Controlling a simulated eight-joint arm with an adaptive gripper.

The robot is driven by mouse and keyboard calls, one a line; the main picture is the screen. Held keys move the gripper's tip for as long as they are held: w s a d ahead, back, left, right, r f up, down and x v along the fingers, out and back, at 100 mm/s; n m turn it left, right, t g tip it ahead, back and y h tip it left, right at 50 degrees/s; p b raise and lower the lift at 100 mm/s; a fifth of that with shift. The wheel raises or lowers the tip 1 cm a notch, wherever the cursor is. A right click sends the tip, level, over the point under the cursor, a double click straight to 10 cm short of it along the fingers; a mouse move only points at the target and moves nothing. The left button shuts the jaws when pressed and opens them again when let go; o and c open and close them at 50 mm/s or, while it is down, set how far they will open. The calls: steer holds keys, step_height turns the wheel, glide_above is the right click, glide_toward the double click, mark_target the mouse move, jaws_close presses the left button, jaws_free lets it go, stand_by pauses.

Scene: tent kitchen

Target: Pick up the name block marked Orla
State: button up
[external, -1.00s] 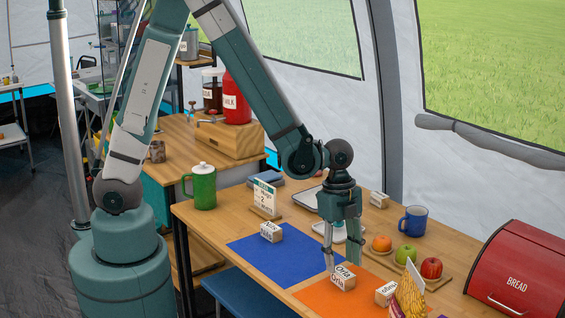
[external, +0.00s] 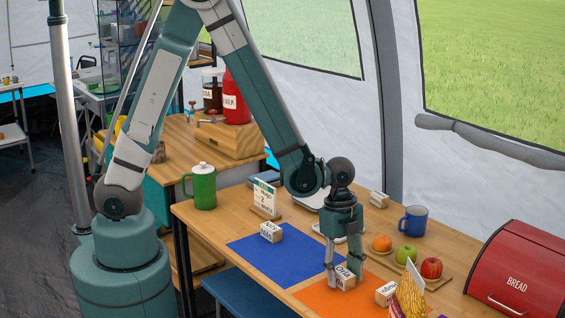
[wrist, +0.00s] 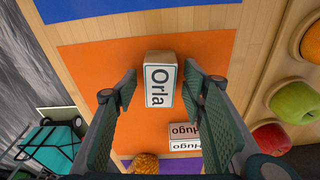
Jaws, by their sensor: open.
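The name block marked Orla (wrist: 159,82) lies on the orange mat (wrist: 88,58) in the wrist view, its lettering facing the camera. It also shows in the external view (external: 343,278), partly covered by my fingers. My gripper (wrist: 158,88) is open, with one finger on each side of the Orla block. I cannot tell whether either finger touches it. In the external view my gripper (external: 346,274) points down over the orange mat.
A block marked Hugo (wrist: 184,134) lies close beside the right finger. Another name block (external: 271,232) sits on the blue mat (external: 268,262). A snack bag (external: 410,292), a fruit board (external: 440,282) and a red bread bin (external: 518,270) stand to the right.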

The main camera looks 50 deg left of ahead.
mark_target(343, 271)
steer(key=c, duration=1)
steer(key=shift+r, duration=0.1)
steer(key=shift+r+p, duration=1.3)
steer(key=shift+r, duration=3.6)
